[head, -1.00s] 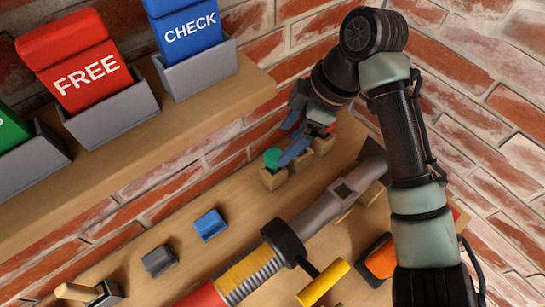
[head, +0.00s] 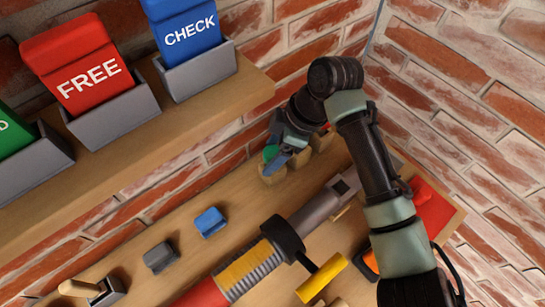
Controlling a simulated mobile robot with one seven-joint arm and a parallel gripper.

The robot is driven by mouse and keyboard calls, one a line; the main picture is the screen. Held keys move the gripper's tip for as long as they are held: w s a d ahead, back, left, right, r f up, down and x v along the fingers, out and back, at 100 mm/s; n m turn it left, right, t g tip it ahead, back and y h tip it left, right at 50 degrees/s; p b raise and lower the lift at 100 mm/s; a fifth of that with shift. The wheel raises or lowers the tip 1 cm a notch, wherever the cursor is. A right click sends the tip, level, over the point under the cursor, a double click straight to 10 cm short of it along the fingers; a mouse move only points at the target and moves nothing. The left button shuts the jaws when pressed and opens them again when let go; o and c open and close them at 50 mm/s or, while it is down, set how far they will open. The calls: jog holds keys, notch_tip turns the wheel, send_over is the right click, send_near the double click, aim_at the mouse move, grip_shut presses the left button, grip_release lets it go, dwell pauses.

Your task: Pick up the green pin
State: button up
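The green pin (head: 270,153) stands in a small wooden block (head: 273,176) near the back of the workbench, by the brick wall. Only part of its green top shows; the rest is hidden by my gripper and the block. My gripper (head: 277,160) is at the pin, with its blue-grey fingers pointing down and left over it. One finger lies in front of the pin's right side. The picture is too small to tell whether the fingers touch the pin or how far apart they are.
More wooden blocks (head: 322,140) stand right of the pin. A large tool with a yellow spring (head: 245,273) lies in front, with a blue clip (head: 210,222) to its left. A shelf (head: 225,105) with FREE and CHECK cards overhangs at the left.

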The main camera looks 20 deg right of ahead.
grip_shut()
